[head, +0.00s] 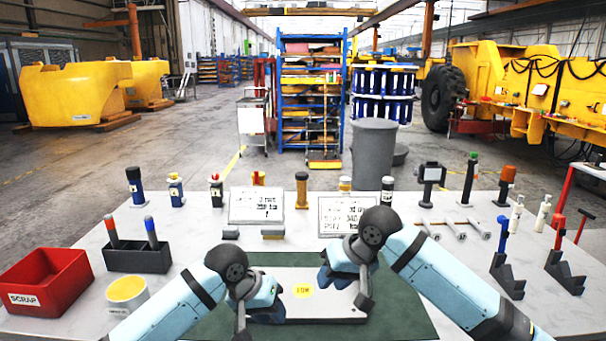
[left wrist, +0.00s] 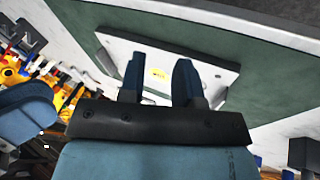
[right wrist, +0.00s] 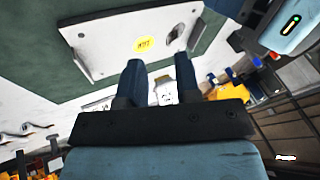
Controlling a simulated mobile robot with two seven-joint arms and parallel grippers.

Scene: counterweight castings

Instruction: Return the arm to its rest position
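My left gripper (head: 258,308) is over the left part of a white plate (head: 318,309) with a yellow round label. In the left wrist view, its two dark blue fingers (left wrist: 160,82) stand apart with nothing between them. My right gripper (head: 346,287) is over the right part of the plate. In the right wrist view, its fingers (right wrist: 160,80) are also apart and empty. The plate lies on a green mat (head: 215,328) and also shows in the left wrist view (left wrist: 205,72) and right wrist view (right wrist: 105,50). I cannot tell whether either gripper touches it.
A red scrap bin (head: 45,283), a pot of yellow stuff (head: 127,291) and a dark holder (head: 137,259) stand at left. Two sign cards (head: 256,205) (head: 345,216) and several bottles line the back. Dark stands (head: 507,275) (head: 564,271) are at right.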

